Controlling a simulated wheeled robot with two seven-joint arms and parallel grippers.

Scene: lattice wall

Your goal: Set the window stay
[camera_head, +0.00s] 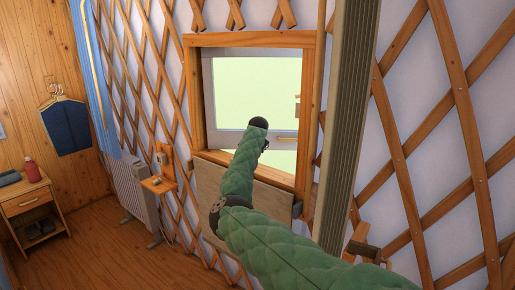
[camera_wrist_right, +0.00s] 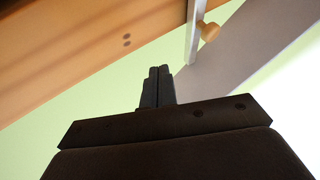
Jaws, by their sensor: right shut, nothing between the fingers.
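The window has a wooden frame (camera_head: 306,60) and a pale grey sash (camera_head: 225,139) with green light behind it. A green gap shows below the sash's bottom rail. A thin light bar (camera_head: 287,137) lies along that rail; I cannot tell if it is the stay. In the right wrist view, a pale metal bar (camera_wrist_right: 193,35) with a round wooden knob (camera_wrist_right: 208,32) stands beyond my right gripper (camera_wrist_right: 159,70). The fingers are shut, empty and apart from the knob. In the head view my sleeved right arm reaches to the window and hides part of the sash. My left gripper is out of view.
A wooden board (camera_head: 240,185) hangs below the window. A tall ribbed post (camera_head: 345,130) stands close on the right, beside the lattice wall (camera_head: 462,100). At left are a small shelf (camera_head: 158,184), a radiator (camera_head: 135,190) and a nightstand (camera_head: 30,203). Floor is clear there.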

